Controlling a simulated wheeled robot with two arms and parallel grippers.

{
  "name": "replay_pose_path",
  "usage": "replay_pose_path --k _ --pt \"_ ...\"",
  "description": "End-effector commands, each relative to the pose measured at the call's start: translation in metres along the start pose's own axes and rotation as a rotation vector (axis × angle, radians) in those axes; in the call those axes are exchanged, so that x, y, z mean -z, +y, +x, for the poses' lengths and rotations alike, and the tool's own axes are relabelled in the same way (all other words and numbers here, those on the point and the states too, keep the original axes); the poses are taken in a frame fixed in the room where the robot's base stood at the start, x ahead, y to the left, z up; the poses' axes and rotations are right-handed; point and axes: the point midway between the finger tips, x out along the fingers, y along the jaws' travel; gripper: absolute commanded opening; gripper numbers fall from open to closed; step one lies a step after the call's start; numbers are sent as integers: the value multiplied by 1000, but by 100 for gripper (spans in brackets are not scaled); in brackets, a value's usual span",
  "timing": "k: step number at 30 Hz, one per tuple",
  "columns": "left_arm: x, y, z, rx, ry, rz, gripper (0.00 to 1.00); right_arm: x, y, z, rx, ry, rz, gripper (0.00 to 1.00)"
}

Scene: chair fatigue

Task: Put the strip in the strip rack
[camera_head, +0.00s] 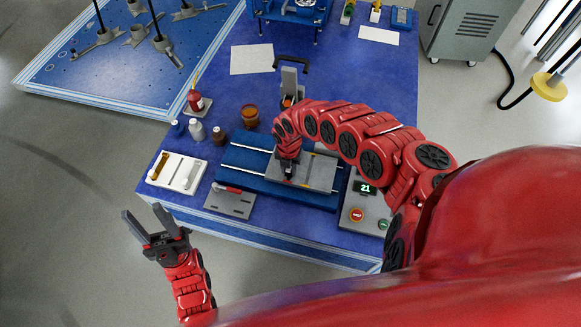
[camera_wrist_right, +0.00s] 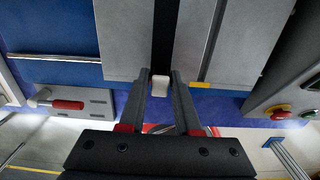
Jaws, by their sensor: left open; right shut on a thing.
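My right gripper (camera_head: 287,176) is over the front of a grey-plated carriage (camera_head: 316,173) on the blue rail bed. In the right wrist view its fingers (camera_wrist_right: 160,84) are shut on a small white piece (camera_wrist_right: 160,86). This piece sits at the near end of a dark slot between two grey plates; I cannot tell whether it is the strip. A white tray (camera_head: 162,183) at the table's left front holds a tan piece (camera_head: 158,165) and a pale piece (camera_head: 190,174); it may be the strip rack. My left gripper (camera_head: 142,212) is open and empty, off the table's front left.
A grey plate with a red-handled tool (camera_head: 229,190) lies in front of the rails. A control box (camera_head: 358,210) reading 21 stands right of them. Small bottles (camera_head: 196,130) and an amber jar (camera_head: 250,116) stand behind.

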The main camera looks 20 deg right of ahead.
Motion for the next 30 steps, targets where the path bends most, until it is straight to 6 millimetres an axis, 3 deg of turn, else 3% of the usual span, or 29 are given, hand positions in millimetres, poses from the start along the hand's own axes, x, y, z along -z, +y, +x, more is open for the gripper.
replay_pose_path --k 17,30 --pt "1 0 9 0 0 0 50 0 0 -10 0 0 0 0" --pt "7 -2 40 0 0 0 50 1 0 -46 0 1 0 0"
